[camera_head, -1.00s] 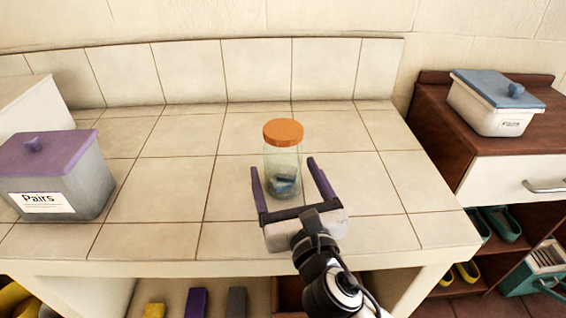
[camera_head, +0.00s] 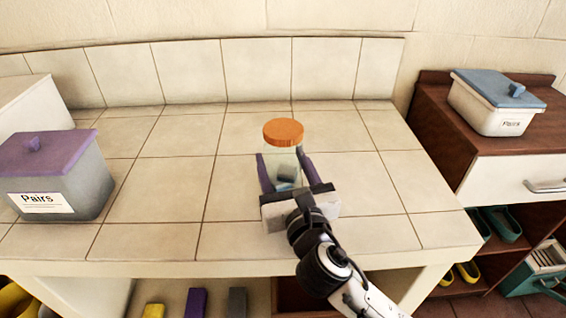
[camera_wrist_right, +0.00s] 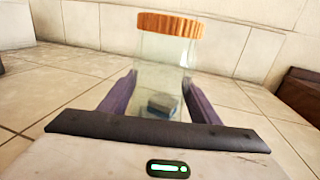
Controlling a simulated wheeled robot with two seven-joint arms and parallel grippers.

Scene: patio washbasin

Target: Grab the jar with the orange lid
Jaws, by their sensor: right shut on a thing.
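The glass jar with the orange lid (camera_head: 283,133) stands upright on the tiled counter (camera_head: 170,150). A small grey-blue block (camera_wrist_right: 165,104) shows inside the clear glass, and the jar also fills the middle of the right wrist view (camera_wrist_right: 165,65). My right gripper (camera_head: 285,168) is shut on the jar, with one purple finger on each side of its body below the lid. The gripper's palm hides the jar's base. My left gripper is not in view.
A grey bin with a purple lid (camera_head: 62,180), labelled "Pairs", stands at the counter's left. A white bin with a blue lid (camera_head: 497,100) sits on the brown cabinet (camera_head: 435,110) at right. The tiles around the jar are clear.

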